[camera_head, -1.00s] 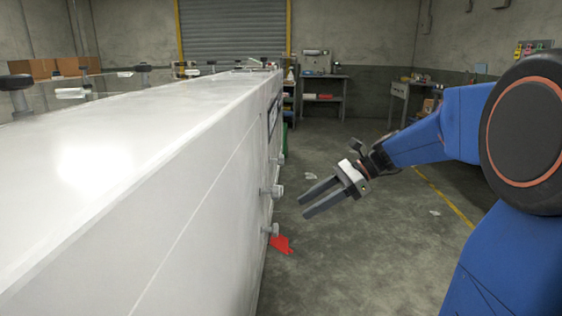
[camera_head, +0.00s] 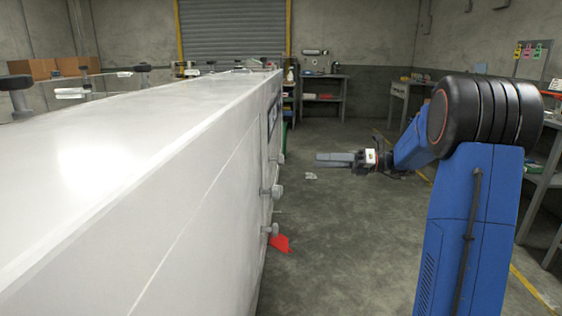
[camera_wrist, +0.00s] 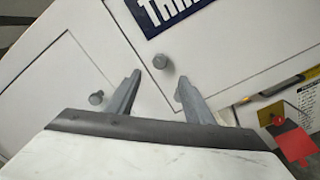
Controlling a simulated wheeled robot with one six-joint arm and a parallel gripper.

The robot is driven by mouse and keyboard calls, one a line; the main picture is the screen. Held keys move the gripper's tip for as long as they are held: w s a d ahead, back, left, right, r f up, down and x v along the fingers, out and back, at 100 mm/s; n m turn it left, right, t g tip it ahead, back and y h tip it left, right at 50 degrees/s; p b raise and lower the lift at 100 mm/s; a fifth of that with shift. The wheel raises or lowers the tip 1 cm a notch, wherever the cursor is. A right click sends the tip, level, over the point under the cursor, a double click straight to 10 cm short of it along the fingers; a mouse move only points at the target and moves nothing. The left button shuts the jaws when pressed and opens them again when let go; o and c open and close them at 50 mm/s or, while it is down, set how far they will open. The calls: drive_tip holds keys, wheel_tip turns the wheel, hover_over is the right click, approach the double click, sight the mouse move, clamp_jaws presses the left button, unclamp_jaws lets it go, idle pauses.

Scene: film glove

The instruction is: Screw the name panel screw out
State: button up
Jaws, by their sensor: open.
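The dark blue name panel (camera_wrist: 175,10) with white letters is partly cut off at the top of the wrist view. It shows edge-on as a dark plate on the side of the white cabinet in the head view (camera_head: 273,116). A grey round-headed screw (camera_wrist: 160,62) sticks out below it. In the wrist view it appears between and a little beyond the fingertips. A second grey screw (camera_wrist: 97,98) is further left. My gripper (camera_wrist: 159,77) is open and empty, pointing at the cabinet side. In the head view my gripper (camera_head: 318,160) is apart from the cabinet.
The long white cabinet (camera_head: 140,150) fills the left. Grey knobs (camera_head: 277,191) stick out of its side. A red piece (camera_head: 280,243) is low beside it and shows in the wrist view (camera_wrist: 295,143). Open concrete floor lies between cabinet and arm. A shelf (camera_head: 325,97) stands behind.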

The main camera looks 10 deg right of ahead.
sight(281, 160)
drive_tip(key=x, duration=1.4)
drive_tip(key=shift+a, duration=0.15)
drive_tip(key=c, duration=1.1)
drive_tip(key=shift+o, duration=0.2)
